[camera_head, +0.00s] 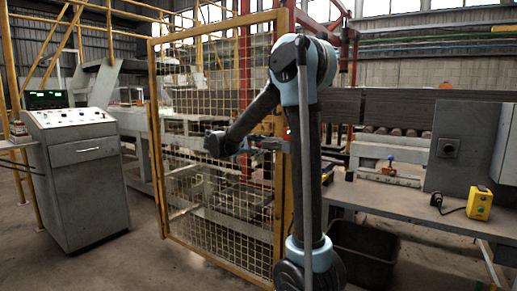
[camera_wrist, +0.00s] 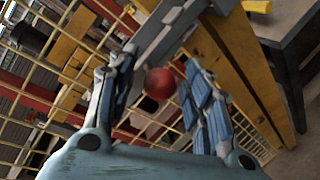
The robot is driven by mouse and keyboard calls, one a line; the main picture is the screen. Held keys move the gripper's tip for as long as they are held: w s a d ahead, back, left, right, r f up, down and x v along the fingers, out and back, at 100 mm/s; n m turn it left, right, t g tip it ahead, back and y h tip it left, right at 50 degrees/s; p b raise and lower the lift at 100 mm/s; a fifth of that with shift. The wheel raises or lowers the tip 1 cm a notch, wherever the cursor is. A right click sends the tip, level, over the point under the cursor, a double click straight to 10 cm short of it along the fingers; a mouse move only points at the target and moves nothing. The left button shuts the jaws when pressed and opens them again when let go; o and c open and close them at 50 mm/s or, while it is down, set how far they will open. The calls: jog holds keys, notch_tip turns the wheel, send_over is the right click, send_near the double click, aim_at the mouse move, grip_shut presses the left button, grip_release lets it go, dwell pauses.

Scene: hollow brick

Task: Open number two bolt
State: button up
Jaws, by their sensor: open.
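A red ball knob (camera_wrist: 160,83) shows between the two blue-padded fingers of my gripper (camera_wrist: 161,62) in the wrist view. A grey metal bar (camera_wrist: 165,35) lies just beyond the knob, against the yellow gate frame; it looks like part of the bolt. The fingers are apart, one on each side of the knob, with gaps visible. In the head view my gripper (camera_head: 268,143) is at the right post of the yellow mesh gate (camera_head: 155,110). A small red spot, perhaps the knob, shows there (camera_head: 287,132). No bolt number can be read.
A grey control cabinet (camera_head: 85,180) stands left of the gate. A workbench (camera_head: 405,208) on the right carries a yellow box (camera_head: 479,203), with a dark bin (camera_head: 362,250) below it. Bare floor lies in front of the gate.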

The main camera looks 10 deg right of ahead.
jog(key=shift+c, duration=0.3)
grip_shut()
jog(key=shift+a, duration=0.1)
jog(key=w+a, duration=0.2)
jog(key=shift+w+a, duration=0.15)
jog(key=shift+a, duration=0.15)
jog(key=shift+o, duration=0.3)
grip_release()
